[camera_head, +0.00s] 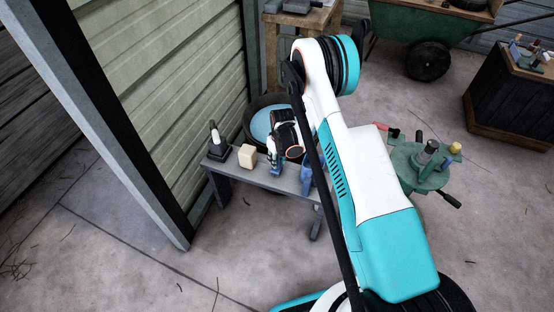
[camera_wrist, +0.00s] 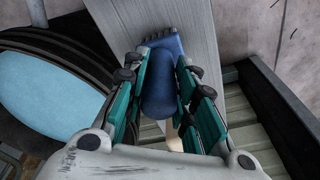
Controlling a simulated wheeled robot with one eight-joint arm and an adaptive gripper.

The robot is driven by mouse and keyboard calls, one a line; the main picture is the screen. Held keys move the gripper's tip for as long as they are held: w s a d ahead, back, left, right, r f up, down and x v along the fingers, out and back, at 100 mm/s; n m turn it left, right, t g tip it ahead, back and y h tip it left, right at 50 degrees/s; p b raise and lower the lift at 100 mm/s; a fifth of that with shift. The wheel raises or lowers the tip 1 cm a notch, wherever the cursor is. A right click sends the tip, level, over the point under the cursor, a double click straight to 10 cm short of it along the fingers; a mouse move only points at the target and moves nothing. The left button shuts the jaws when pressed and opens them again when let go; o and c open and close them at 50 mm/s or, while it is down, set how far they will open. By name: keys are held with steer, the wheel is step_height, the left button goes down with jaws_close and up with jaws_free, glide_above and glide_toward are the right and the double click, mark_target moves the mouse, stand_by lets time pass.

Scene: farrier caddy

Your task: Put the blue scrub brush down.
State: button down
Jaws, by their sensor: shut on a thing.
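The blue scrub brush (camera_wrist: 161,92) is between the two teal fingers of my gripper (camera_wrist: 163,112) in the wrist view. My gripper is shut on its rounded blue body. Its wider, ridged end points up the picture, over the grey bench (camera_wrist: 190,22). In the head view my gripper (camera_head: 275,160) is low at the bench (camera_head: 228,167), to the right of a pale wooden block (camera_head: 247,156). The brush is small and partly hidden there. I cannot tell whether its underside touches the bench top.
A black block with a pale-topped upright piece (camera_head: 217,142) stands at the bench's left end. A round tub with pale blue inside (camera_head: 262,125) is behind the bench, near the corrugated wall (camera_head: 190,70). Another blue shape (camera_head: 307,178) shows near my arm. A green tool stand (camera_head: 420,165) stands right.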

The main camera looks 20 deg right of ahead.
steer(key=shift+f, duration=0.15)
steer(key=c, duration=1.3)
jaws_free()
